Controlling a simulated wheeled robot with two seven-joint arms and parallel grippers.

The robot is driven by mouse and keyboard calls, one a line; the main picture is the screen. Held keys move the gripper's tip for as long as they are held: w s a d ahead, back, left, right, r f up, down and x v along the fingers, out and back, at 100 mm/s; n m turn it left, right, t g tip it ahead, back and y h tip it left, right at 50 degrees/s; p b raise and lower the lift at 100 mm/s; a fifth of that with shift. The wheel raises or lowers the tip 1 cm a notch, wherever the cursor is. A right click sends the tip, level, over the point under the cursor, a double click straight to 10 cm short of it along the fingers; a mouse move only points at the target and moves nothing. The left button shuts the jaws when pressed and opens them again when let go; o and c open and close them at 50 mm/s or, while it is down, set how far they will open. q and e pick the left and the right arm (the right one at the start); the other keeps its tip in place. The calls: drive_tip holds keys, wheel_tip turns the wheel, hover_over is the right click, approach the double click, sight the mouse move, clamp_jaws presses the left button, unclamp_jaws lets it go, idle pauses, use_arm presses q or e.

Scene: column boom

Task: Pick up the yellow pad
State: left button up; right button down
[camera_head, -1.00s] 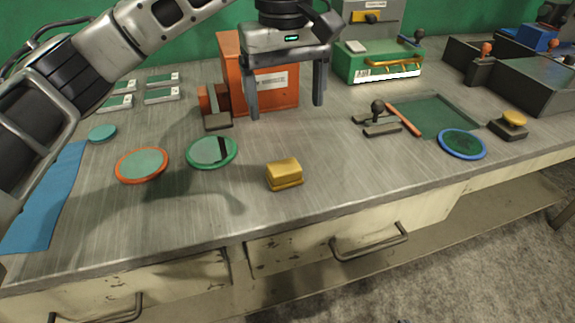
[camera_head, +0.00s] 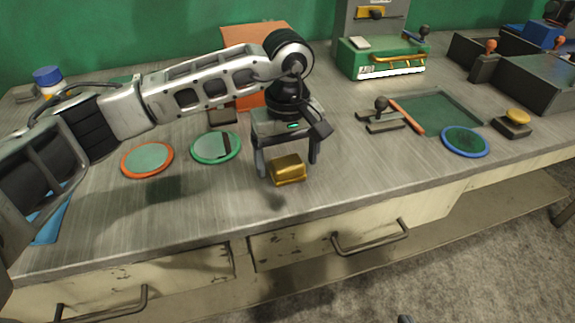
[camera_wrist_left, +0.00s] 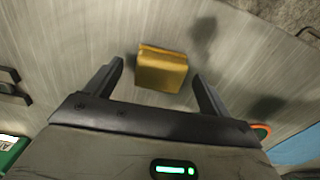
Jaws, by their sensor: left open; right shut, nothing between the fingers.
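The yellow pad (camera_head: 288,170) is a small block lying on the workbench near its front edge. My left gripper (camera_head: 287,170) is open and hangs over the pad, pointing down, with one finger at each side of it. In the left wrist view the pad (camera_wrist_left: 162,69) lies just ahead of and between the two open fingertips (camera_wrist_left: 158,68), with a gap on both sides. I cannot tell exactly how high the fingertips are above the bench. My right gripper is not in view.
A green-rimmed disc (camera_head: 216,148) and an orange-rimmed disc (camera_head: 147,160) lie left of the gripper. An orange box (camera_head: 250,38) stands behind my arm. A small lever (camera_head: 380,112) and a blue-rimmed disc (camera_head: 465,141) are to the right.

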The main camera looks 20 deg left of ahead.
use_arm(q)
drive_tip(key=shift+f, duration=0.8)
drive_tip(key=c, duration=1.1)
drive_tip(key=shift+r, duration=0.15)
drive_tip(key=shift+r, duration=0.25)
wheel_tip(320, 180, up, 3)
drive_tip(key=shift+f+b, duration=0.2)
drive_tip(key=shift+b, duration=0.25)
drive_tip(key=d+r, duration=0.3)
drive_tip(key=d, duration=0.1)
drive_tip(key=d+r, duration=0.3)
drive_tip(key=d, duration=0.2)
drive_tip(key=d+r+b, duration=0.1)
drive_tip(key=d+r, duration=0.2)
drive_tip(key=d, duration=0.2)
drive_tip(key=shift+r, duration=0.35)
